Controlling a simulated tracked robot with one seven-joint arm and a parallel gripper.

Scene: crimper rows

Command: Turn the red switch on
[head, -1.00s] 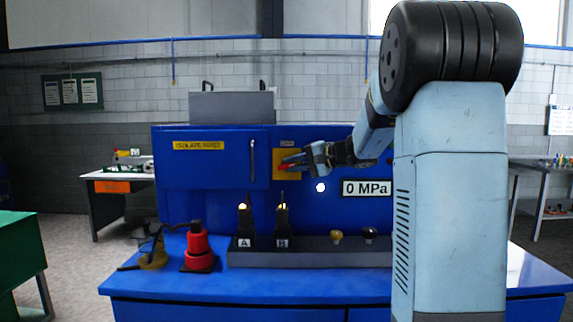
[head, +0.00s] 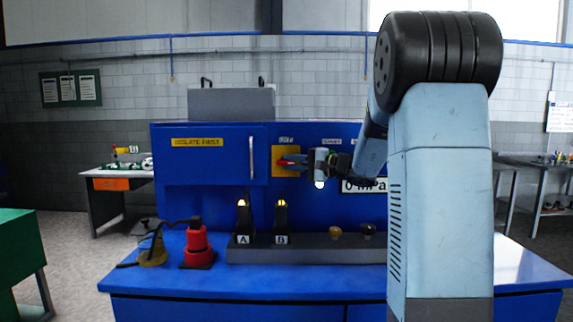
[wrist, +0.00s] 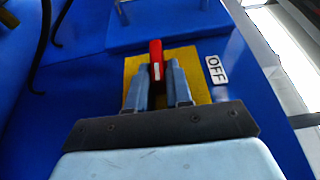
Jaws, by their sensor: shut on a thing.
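The red switch (head: 289,161) is a lever on a yellow plate (head: 281,172) on the blue panel. In the wrist view the red lever (wrist: 156,52), with a pale stripe, stands between the two fingers. My gripper (head: 300,161) is shut on the lever; its fingers (wrist: 157,82) show on both sides of it. The lever lies about level in the head view, its tip toward the left. An OFF label (wrist: 216,70) sits beside the plate. The switch's base is partly hidden by my gripper.
Left of the plate is a blue door with an upright handle (head: 252,158). Below stand posts A (head: 243,220) and B (head: 281,220), two knobs, and a red stacked device (head: 196,245). A 0 MPa display (head: 350,186) is partly behind my arm.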

